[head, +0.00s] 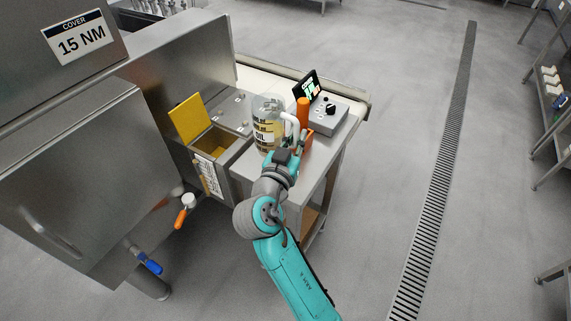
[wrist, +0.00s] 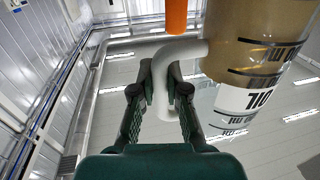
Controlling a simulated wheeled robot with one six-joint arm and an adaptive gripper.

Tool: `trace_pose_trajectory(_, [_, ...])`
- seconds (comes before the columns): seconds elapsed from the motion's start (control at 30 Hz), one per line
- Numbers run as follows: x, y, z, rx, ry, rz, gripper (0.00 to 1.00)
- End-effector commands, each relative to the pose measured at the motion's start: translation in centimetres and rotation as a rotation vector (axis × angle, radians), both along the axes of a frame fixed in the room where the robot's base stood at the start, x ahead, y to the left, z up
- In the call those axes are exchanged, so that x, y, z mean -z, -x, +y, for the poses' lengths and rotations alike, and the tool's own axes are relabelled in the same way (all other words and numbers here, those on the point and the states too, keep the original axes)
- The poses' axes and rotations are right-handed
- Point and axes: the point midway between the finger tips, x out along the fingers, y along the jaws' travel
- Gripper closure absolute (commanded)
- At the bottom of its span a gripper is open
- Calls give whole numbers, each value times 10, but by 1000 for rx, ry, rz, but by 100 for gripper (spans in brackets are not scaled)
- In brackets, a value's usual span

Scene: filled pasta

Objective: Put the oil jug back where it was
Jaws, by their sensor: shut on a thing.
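The oil jug (head: 266,124) is a clear container with amber oil, dark bands and a white label, over the metal side table in the head view. It looks upright there; I cannot tell whether its base touches the table. In the wrist view the jug (wrist: 255,70) fills the upper right, with its white handle (wrist: 162,85) between my fingers. My gripper (wrist: 163,88) is shut on that handle. In the head view my gripper (head: 287,156) is at the jug's front right side and partly hides its lower part.
An orange bottle (head: 303,113) stands right beside the jug. A grey control box (head: 328,114) with a black knob and a small screen (head: 309,86) are behind it. An open yellow lid (head: 187,118) over a bin is to the left. Open floor lies right of the table.

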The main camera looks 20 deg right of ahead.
Motion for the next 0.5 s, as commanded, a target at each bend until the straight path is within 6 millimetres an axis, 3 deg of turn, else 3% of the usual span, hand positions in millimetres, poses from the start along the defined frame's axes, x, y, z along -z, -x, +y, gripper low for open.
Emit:
trace_pose_trajectory(0.2, [38,1,0,0,2,5,100])
trace_pose_trajectory(0.5, [66,0,0,0,2,3,100])
